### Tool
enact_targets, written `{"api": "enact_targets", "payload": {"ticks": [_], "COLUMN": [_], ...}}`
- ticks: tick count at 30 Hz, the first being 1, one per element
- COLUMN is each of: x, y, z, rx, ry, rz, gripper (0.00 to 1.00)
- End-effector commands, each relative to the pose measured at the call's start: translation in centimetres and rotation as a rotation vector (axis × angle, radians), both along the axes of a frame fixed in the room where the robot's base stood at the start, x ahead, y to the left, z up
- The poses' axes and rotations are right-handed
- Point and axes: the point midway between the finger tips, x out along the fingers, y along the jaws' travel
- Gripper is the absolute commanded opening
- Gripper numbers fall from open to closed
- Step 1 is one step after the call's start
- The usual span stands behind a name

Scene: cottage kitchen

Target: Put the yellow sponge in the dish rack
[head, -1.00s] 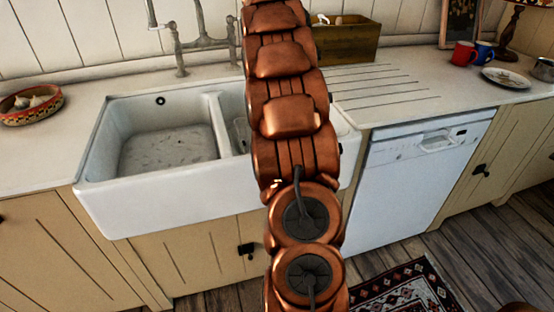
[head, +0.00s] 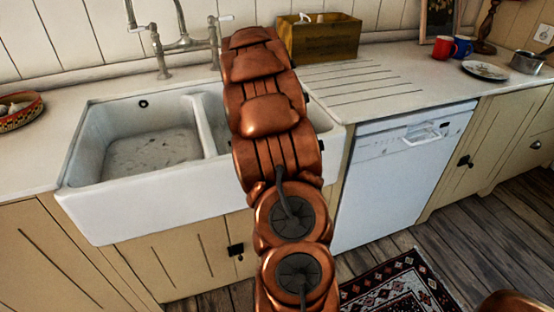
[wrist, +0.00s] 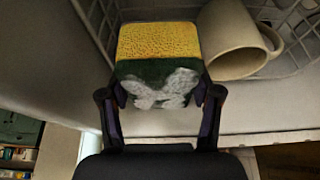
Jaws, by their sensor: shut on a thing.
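The yellow sponge (wrist: 158,41) shows in the wrist view with a dark green scouring side and a whitish patch facing the camera. My gripper (wrist: 160,98) is shut on it, one dark finger at each side. Behind the sponge is the dish rack (wrist: 93,22), a pale wire grid seen only in part at the top. The sponge overlaps the rack in the picture; I cannot tell whether they touch. In the head view my copper arm reaches over the sink's right side, and the gripper, sponge and rack are not visible.
A beige mug (wrist: 232,40) lies tilted against the rack wires, right of the sponge. In the head view are a white double sink (head: 150,205), a tap (head: 160,50), a wooden box (head: 318,38), a red mug (head: 443,47), a blue mug (head: 463,46) and a plate (head: 486,70).

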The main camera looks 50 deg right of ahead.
Motion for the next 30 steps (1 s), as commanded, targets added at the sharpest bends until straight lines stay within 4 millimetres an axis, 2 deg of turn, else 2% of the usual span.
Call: {"api": "enact_targets", "payload": {"ticks": [10,17,21,24,30], "x": [-0.1,0.0,0.0,0.0,0.1], "y": [0.1,0.0,0.0,0.0,0.0], "z": [-5.2,-7.0,-8.8,-9.5,-9.6], "rx": [0.004,0.002,0.002,0.001,0.0], "ry": [0.003,-0.001,0.002,-0.001,-0.002], "rz": [-0.001,0.0,0.001,0.001,0.001], "gripper": [0.5,0.5,0.5,0.5,0.5]}}
